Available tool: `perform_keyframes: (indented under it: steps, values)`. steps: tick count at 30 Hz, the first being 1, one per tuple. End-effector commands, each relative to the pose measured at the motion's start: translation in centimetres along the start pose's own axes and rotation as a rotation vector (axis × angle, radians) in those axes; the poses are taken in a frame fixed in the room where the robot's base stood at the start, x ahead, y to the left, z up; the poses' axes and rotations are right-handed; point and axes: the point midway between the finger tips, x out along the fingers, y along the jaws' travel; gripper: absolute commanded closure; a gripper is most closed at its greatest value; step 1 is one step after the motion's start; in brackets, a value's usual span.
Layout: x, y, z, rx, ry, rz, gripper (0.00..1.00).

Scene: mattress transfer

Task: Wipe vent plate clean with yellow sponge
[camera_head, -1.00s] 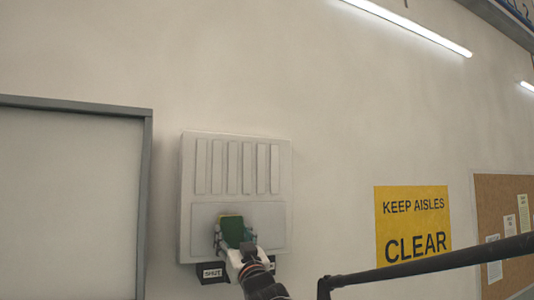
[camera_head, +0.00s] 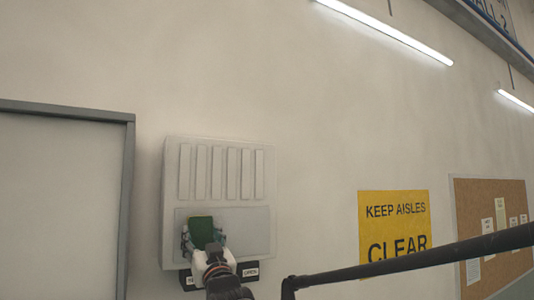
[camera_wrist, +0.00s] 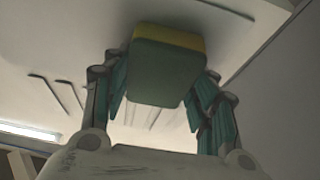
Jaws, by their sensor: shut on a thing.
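The vent plate (camera_head: 220,142) is a pale box on the wall, with a row of vertical slats above and a smooth grey panel (camera_head: 248,232) below. My gripper (camera_head: 203,238) is shut on the sponge (camera_head: 202,230) in front of the panel's left part. The sponge's green side faces the head camera. In the wrist view the sponge (camera_wrist: 165,70) sits between my fingers, its yellow layer towards the pale plate surface (camera_wrist: 75,45). It looks against or very near the plate; I cannot tell which. The sponge and gripper hide part of the panel.
Dark labels, one reading OPEN (camera_head: 250,272), sit below the plate, partly behind my gripper. A grey-framed panel (camera_head: 129,200) stands to the left. A dark rail (camera_head: 400,262) crosses the lower right. A yellow sign (camera_head: 393,225) and a cork board (camera_head: 500,190) hang at right.

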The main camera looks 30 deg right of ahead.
Motion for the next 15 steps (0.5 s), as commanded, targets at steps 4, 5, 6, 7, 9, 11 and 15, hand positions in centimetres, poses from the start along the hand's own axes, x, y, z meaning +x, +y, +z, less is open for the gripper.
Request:
perform_keyframes:
  steps: [4, 5, 6, 7, 9, 11, 15]
  values:
    - [0.3, 0.0, -0.9, 0.000, 0.001, 0.000, 0.66]
    - [0.3, 0.1, -0.9, 0.000, 0.001, 0.000, 0.66]
    - [0.3, 0.2, -0.9, 0.000, 0.001, 0.001, 0.66]
    - [0.3, 0.4, -0.9, -0.001, 0.002, 0.001, 0.66]
    - [0.2, 0.9, -0.9, -0.001, 0.002, 0.002, 0.66]
    - [0.2, 1.5, -0.8, -0.002, 0.001, 0.002, 0.66]
    - [0.1, 2.6, -0.8, -0.002, 0.001, 0.002, 0.66]
